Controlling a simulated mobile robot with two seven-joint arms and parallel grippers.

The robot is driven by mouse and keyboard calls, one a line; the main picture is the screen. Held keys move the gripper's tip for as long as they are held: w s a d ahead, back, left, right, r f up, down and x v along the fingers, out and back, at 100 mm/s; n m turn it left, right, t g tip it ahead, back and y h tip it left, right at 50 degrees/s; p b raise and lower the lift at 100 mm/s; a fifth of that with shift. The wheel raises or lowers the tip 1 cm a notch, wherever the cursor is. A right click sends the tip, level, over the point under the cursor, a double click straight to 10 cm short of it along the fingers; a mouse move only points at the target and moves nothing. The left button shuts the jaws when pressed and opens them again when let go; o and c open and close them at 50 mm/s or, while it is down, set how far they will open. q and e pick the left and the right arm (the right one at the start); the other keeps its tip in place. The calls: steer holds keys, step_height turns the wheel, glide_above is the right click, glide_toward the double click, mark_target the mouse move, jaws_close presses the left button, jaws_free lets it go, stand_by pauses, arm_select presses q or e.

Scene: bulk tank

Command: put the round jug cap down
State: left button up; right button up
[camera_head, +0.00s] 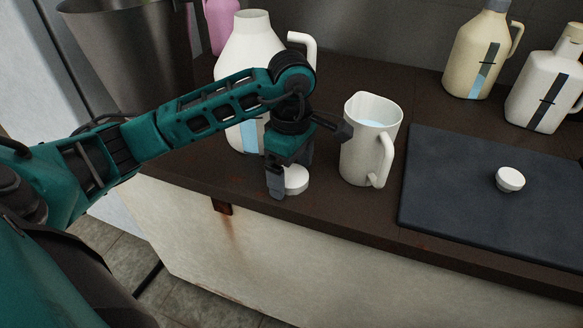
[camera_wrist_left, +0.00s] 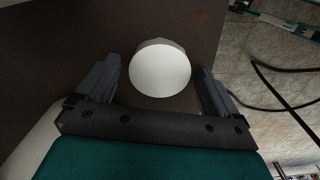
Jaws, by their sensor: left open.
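A round white jug cap (camera_head: 296,180) rests on the dark counter, near its front edge. My left gripper (camera_head: 291,187) is right above and around it, pointing down. In the left wrist view the cap (camera_wrist_left: 160,70) sits between the two spread fingers (camera_wrist_left: 160,88), with a gap on each side. A large white round jug (camera_head: 254,50) without a visible cap stands behind my left arm, partly hidden by it. A second white cap (camera_head: 510,179) lies on the dark mat to the right. My right gripper is not in view.
A white measuring pitcher (camera_head: 366,150) with bluish liquid stands just right of my left gripper. The dark mat (camera_head: 450,200) is mostly bare. A cream jug (camera_head: 478,50) and a white jug (camera_head: 545,95) stand behind it. A metal bucket (camera_head: 130,55) and a pink jug (camera_head: 222,22) are at back left.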

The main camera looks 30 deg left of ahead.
mark_target(291, 174)
arm_select(q)
steer(key=shift+r, duration=0.25)
step_height(291, 174, up, 12)
steer(key=p, duration=0.3)
steer(key=shift+f, duration=0.15)
